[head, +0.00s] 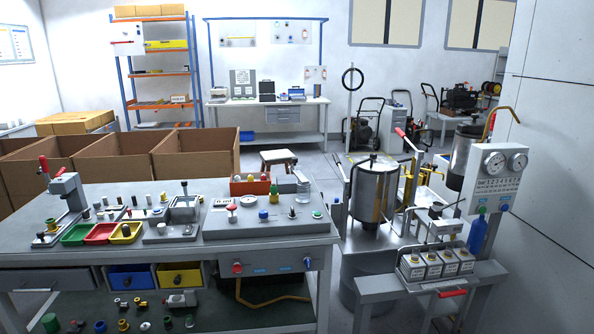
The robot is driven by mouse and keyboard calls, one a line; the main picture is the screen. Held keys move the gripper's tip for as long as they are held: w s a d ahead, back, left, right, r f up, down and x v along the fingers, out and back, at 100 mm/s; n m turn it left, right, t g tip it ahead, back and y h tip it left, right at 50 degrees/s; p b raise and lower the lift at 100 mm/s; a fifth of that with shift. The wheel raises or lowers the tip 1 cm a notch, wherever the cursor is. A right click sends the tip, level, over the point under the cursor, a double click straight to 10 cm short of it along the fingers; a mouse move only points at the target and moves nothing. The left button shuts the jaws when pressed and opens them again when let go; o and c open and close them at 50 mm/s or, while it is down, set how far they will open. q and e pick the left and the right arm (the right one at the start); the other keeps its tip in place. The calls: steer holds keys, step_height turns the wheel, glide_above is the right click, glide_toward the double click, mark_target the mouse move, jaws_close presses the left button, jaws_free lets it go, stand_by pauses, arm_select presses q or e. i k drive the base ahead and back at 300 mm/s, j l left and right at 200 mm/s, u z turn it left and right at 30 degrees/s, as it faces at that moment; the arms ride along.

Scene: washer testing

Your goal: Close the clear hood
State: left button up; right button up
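I cannot pick out the clear hood with certainty. A small, pale, tilted piece (300,178) stands at the back right of the grey test panel (222,230) on the workbench; whether it is the hood, I cannot tell. The panel carries several small knobs and fittings, with a green button near its right edge. Neither of my grippers is in view.
The grey workbench (30,242) holds a red-handled press (68,195) and green, red and yellow trays. On the right stand a metal tank (375,192) and a gauge panel (496,180). Large cardboard boxes (195,155) stand behind the bench. Open floor lies further back.

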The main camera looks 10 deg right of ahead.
mark_target(301, 177)
steer(key=i+l+u, duration=0.1)
steer(key=u, duration=0.3)
steer(key=i+l+u, duration=0.1)
steer(key=u, duration=0.3)
steer(key=i+l+u, duration=0.15)
steer(key=l, duration=0.2)
steer(key=i+l+u, duration=0.15)
steer(key=l, duration=0.15)
steer(key=i+l+u, duration=0.15)
steer(key=l, duration=0.2)
steer(key=i+l, duration=0.1)
steer(key=l, duration=0.45)
steer(key=i+l+u, duration=0.1)
steer(key=l, duration=0.4)
